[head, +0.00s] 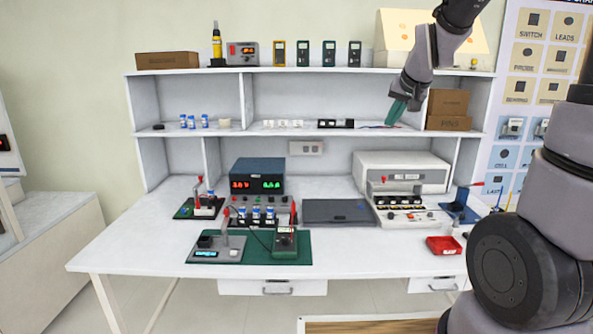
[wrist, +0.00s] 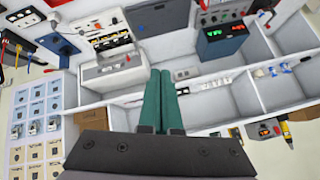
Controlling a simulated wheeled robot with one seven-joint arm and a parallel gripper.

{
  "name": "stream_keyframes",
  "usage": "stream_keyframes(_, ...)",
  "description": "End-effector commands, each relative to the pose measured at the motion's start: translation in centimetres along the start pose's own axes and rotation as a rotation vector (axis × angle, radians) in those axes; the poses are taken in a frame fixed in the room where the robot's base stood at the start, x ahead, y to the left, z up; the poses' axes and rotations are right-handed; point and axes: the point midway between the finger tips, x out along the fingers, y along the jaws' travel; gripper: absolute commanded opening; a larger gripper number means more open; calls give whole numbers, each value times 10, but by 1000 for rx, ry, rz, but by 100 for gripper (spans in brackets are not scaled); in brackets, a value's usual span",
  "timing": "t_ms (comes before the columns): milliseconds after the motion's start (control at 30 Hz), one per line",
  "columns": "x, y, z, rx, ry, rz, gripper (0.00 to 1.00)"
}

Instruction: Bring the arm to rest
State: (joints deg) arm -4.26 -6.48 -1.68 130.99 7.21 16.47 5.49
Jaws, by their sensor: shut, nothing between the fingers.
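My gripper (head: 396,112) is in the upper right of the head view, with teal fingers angled down and to the left. It is in front of the middle shelf, left of the cardboard boxes. The wrist view shows the two teal fingers (wrist: 160,103) pressed together with nothing between them. My arm reaches in from the right side of the head view and bends above the shelf unit. Whether the fingers touch the shelf cannot be told.
A white workbench (head: 140,238) carries a shelf unit, a power supply (head: 258,178), a grey-white machine (head: 400,172), a green mat (head: 295,248) with a meter, and a red tray (head: 443,246). Cardboard boxes (head: 448,103) stand close right of my gripper. The bench's left front is clear.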

Motion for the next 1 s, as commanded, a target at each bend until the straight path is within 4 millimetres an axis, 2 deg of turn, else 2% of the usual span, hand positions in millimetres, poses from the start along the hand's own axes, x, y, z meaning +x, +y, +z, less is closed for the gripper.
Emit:
stream_keyframes(33,-28,2,7,11,-3,-8,0)
stream_keyframes(200,-101,9,47,46,-47,-24,0)
stream_keyframes(300,-137,14,75,65,-72,-32,0)
stream_keyframes(400,-163,19,101,77,-94,-38,0)
stream_keyframes(500,-180,22,121,89,-111,-42,0)
stream_keyframes(600,-190,24,132,95,-121,-44,0)
stream_keyframes(1000,-192,25,137,97,-126,-44,0)
